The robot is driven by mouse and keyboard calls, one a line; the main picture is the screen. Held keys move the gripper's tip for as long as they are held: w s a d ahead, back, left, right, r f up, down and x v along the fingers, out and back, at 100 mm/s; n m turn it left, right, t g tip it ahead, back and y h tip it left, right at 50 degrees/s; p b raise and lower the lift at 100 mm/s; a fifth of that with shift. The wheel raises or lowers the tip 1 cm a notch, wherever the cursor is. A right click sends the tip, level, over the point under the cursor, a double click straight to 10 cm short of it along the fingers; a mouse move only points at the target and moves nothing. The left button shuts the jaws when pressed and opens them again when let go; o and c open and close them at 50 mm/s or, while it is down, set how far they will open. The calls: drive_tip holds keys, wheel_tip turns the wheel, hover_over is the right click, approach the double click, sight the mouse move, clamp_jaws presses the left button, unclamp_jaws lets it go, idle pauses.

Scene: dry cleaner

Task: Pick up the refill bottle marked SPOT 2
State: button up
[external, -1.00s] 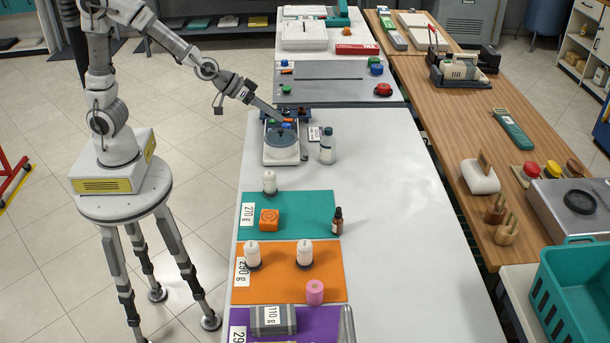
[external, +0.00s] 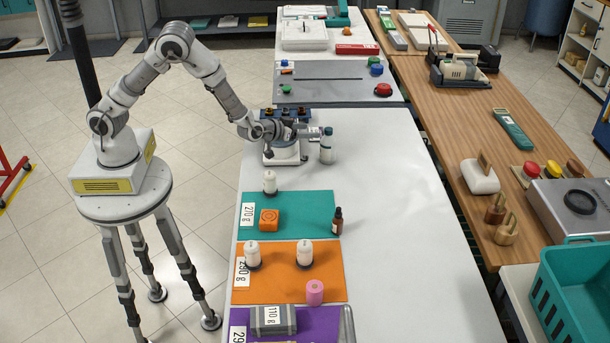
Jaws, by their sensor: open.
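White bottles stand nearer: one (external: 269,185) behind the teal mat, two on the orange mat (external: 253,257), (external: 304,256). A small amber dropper bottle (external: 337,222) stands at the teal mat's right edge. I cannot read SPOT 2 on any of them. My gripper (external: 318,132) is open, lying sideways above the device and pointing right, at the upper part of the blue-capped bottle. Whether its fingers touch or straddle the bottle is unclear.
An orange block (external: 269,219) sits on the teal mat (external: 305,205). A pink roll (external: 315,292) stands on the orange mat (external: 330,275). A grey block (external: 273,319) lies on the purple mat. Dark-topped items (external: 287,113) stand behind the device. The table's right side is clear.

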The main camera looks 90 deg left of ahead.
sight(323, 139)
drive_tip(key=x, duration=1.3)
drive_tip(key=shift+w+d+r, duration=0.1)
drive_tip(key=shift+w+d, duration=0.05)
drive_tip(key=shift+w, duration=0.1)
clamp_jaws()
idle(1.0)
